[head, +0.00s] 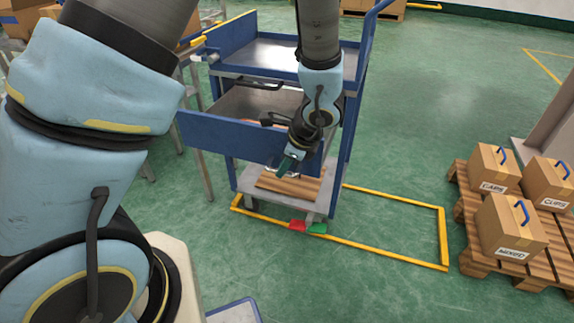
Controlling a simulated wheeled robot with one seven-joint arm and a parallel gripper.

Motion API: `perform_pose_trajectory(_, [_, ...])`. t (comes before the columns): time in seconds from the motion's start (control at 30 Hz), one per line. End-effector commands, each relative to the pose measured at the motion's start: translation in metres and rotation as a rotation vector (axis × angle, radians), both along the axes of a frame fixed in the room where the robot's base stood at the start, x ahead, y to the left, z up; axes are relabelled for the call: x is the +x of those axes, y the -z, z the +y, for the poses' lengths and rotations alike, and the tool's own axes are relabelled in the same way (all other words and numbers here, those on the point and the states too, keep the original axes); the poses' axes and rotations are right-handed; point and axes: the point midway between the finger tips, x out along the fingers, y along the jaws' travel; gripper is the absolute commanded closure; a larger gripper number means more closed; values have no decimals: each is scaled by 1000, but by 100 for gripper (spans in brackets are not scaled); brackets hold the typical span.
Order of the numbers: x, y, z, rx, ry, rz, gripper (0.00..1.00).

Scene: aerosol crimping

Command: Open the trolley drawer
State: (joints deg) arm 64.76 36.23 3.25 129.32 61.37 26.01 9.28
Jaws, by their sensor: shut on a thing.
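The blue trolley (350,95) stands ahead of me with its tray top, a drawer and a lower shelf. The drawer's blue front (220,138) stands out from the trolley body, and part of the drawer's grey inside (255,103) shows behind it, so it is at least partly open. My gripper (287,166) is at the right half of the drawer front, pointing down, shut on the drawer handle. The handle itself is mostly hidden by my gripper and wrist.
A lower shelf (243,180) holds flat brown cardboard. Yellow floor lines (395,258) run around the trolley's foot. A wooden pallet (480,235) with labelled boxes (510,228) stands at the right. Green floor between is clear.

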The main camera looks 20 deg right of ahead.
Motion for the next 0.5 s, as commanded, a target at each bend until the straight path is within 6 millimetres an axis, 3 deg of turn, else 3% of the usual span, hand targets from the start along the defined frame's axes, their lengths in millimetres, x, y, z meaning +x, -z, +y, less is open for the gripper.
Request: perform_pose_trajectory(0.5, [-6,0,5,0,0,0,100])
